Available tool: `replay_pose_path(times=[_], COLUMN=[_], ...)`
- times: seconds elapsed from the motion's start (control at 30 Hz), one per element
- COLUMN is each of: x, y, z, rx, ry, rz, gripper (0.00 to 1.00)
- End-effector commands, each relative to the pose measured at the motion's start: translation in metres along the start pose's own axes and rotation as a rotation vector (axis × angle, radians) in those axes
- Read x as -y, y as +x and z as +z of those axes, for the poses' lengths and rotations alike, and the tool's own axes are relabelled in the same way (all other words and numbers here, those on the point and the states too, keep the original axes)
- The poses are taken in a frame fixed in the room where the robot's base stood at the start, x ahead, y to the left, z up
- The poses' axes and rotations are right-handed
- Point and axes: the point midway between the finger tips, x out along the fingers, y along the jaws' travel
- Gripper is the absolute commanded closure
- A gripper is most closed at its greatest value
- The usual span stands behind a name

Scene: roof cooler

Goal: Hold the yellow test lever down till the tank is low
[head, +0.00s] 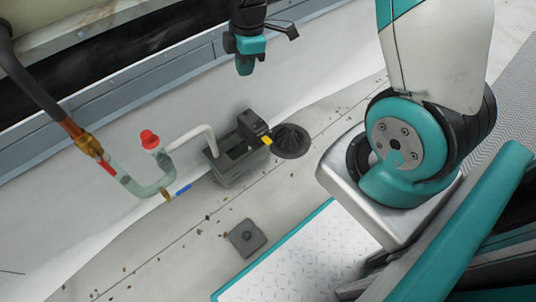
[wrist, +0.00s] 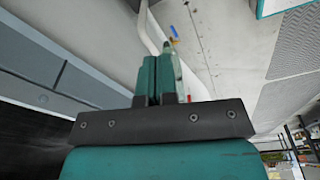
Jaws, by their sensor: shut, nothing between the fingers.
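The yellow test lever (head: 267,140) sticks out from the right end of a small grey tank (head: 232,170) in the head view. It sits beside a black block (head: 252,123) on the tank. The tank's top looks partly open and dark inside; I cannot tell the water level. My gripper (head: 244,68) hangs above and behind the tank, well apart from the lever. In the wrist view my gripper's teal fingers (wrist: 155,62) are together with nothing between them. I cannot make out the lever in the wrist view.
A white pipe (head: 191,136) enters the tank's left side. Left of it are a red cap (head: 149,139), a blue valve handle (head: 184,189) and a brass fitting (head: 88,145). A round black drain (head: 290,141) lies right of the lever. A dark square block (head: 246,238) lies in front.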

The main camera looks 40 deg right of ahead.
Motion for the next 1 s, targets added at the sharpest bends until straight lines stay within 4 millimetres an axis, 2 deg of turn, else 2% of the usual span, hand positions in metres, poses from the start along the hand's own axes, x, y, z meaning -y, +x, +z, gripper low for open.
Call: replay_pose_path(times=[0.03, 0.1, 0.2, 0.3, 0.4, 0.47, 0.83, 1.0], x=[-0.007, -0.016, -0.024, -0.029, -0.031, -0.032, -0.032, -0.031], y=[0.059, 0.103, 0.154, 0.189, 0.208, 0.214, 0.214, 0.229], z=[0.019, 0.04, 0.066, 0.085, 0.097, 0.1, 0.102, 0.103], rx=[0.019, 0.045, 0.077, 0.099, 0.114, 0.118, 0.12, 0.12], ry=[-0.037, -0.102, -0.184, -0.248, -0.289, -0.303, -0.312, -0.312], rz=[-0.007, -0.011, -0.018, -0.026, -0.031, -0.033, -0.035, -0.037], gripper=[1.0, 1.0, 1.0, 1.0, 1.0, 1.0, 1.0, 1.0])
